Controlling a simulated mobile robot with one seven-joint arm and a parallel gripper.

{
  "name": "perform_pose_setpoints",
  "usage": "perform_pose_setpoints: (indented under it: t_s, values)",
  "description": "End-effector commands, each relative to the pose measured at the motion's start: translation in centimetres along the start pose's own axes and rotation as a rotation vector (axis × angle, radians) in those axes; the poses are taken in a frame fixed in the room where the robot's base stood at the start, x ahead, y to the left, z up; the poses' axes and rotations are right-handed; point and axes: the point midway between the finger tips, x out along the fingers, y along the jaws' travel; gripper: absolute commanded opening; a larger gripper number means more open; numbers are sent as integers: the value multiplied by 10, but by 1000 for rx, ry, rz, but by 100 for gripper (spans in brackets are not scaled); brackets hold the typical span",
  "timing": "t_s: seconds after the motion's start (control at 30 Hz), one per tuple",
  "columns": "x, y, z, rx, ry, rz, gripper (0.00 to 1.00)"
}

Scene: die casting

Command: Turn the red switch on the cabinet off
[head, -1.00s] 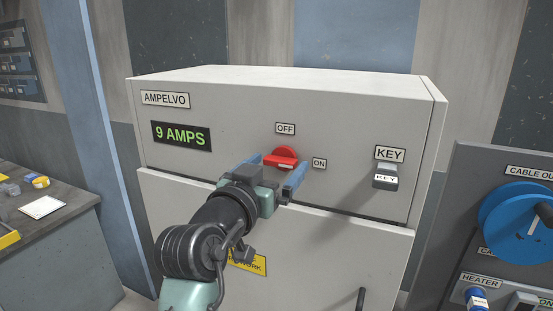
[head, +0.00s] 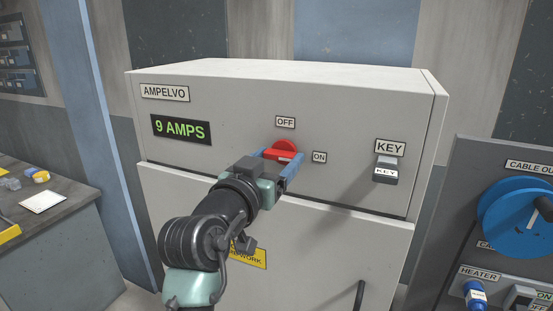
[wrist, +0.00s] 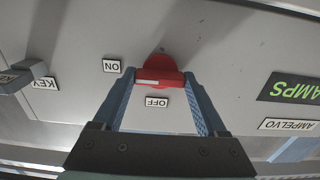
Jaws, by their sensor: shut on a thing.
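The red switch (head: 284,146) is a rotary knob on the front of the white cabinet (head: 330,130). The OFF label (head: 285,122) is above it and the ON label (head: 319,157) is to its right. In the wrist view, which is upside down, the switch (wrist: 160,62) has its handle lying across, with its white mark on the ON side. My gripper (head: 281,156) has its blue fingers on either side of the handle and is shut on it; the fingers (wrist: 158,77) also show in the wrist view. The hand hides the switch's lower part in the head view.
A green display (head: 181,130) reads 9 AMPS. A KEY switch (head: 385,170) is on the cabinet's right. A panel with a blue cable reel (head: 520,217) stands at the right. A workbench (head: 75,215) is at the left.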

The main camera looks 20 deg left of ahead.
Motion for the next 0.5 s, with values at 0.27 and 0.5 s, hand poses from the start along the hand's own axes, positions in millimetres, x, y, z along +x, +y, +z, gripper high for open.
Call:
perform_pose_setpoints:
  t_s: [0.27, 0.5]
  values:
    - [0, 0, -1, -111, -1, 0, 19]
    - [0, 0, -1, -310, -2, 0, 19]
